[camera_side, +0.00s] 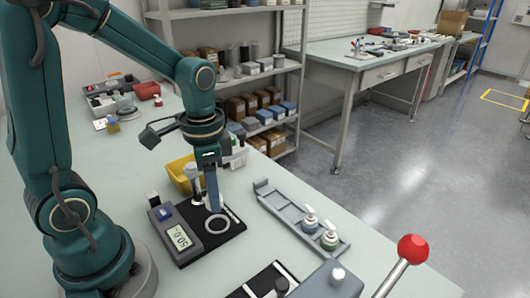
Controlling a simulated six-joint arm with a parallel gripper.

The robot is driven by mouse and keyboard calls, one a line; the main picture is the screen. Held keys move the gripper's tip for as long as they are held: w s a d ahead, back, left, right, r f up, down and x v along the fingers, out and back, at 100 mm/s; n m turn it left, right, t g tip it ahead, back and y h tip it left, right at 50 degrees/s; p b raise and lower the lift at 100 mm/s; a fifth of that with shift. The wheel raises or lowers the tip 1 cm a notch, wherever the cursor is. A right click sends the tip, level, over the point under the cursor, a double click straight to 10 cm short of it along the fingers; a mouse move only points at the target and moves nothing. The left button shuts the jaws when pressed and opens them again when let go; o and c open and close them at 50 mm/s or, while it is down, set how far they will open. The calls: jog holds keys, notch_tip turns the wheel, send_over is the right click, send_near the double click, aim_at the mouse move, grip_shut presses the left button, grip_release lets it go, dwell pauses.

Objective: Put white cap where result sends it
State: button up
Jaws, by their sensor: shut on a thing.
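My gripper (213,208) points straight down over a pale ring (217,232) on a black base plate (232,237). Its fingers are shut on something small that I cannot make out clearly. A white cap-like piece (338,273) sits on a grey box at the front.
A yellow bin (180,174) stands just behind the gripper. A lever with a red ball (412,248) rises at the front right, near the grey box (325,287) and another black plate (245,291). The bench between the base plate and the tray is clear.

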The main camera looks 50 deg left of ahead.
notch_tip(320, 180, up, 10)
jog(key=w+a, duration=0.1)
jog(key=a, duration=0.1)
jog(key=w+a+n, duration=0.1)
jog(key=a, duration=0.2)
jog(key=w+a+n, duration=0.1)
jog(key=a, duration=0.1)
jog(key=shift+a+h, duration=0.2)
jog(key=shift+h, duration=0.1)
jog(key=a+n, duration=0.2)
jog(key=a, duration=0.7)
jog(key=f, duration=1.5)
jog(key=shift+a+f, duration=0.2)
jog(key=shift+f, duration=0.2)
jog(key=shift+f, duration=0.2)
jog(key=shift+f, duration=0.1)
jog(key=o, duration=0.6)
jog(key=shift+c, duration=0.2)
